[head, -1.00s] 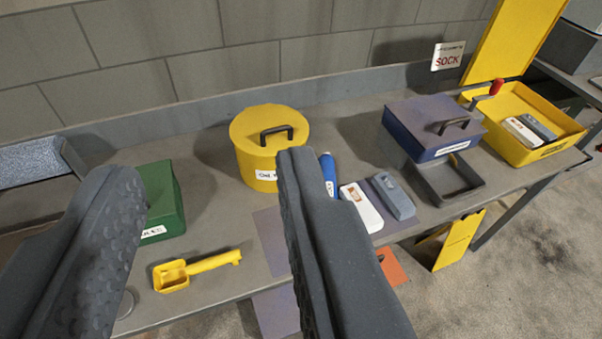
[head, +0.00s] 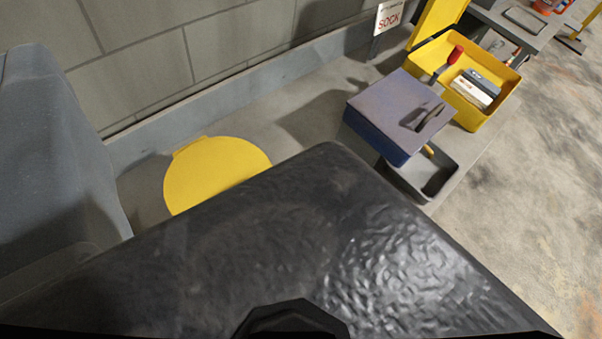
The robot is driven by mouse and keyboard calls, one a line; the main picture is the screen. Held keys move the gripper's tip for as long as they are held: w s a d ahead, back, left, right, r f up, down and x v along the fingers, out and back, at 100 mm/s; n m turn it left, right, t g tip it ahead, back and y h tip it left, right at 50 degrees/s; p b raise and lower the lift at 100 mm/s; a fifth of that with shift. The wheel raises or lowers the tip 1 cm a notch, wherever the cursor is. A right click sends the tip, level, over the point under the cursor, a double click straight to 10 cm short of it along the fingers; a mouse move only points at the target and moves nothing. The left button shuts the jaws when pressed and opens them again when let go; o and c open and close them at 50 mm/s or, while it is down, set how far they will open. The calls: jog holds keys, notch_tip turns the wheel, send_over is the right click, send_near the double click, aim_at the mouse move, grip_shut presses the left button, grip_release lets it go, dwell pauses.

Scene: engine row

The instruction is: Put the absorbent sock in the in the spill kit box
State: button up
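A yellow open box (head: 478,122), which looks like the spill kit box, stands at the upper right with its yellow lid (head: 437,20) raised behind it. Inside lie a white pack (head: 470,92), a grey pack (head: 484,80) and a red-handled tool (head: 455,54). I cannot make out an absorbent sock for sure. The fingertips are not visible.
A blue-grey box with a handle (head: 385,118) stands left of the yellow box, with a grey tray (head: 437,188) in front. A yellow round lid (head: 215,170) is partly hidden. The wall runs along the back. Open floor (head: 560,180) lies right.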

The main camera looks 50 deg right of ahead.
jog(key=shift+w, duration=0.3)
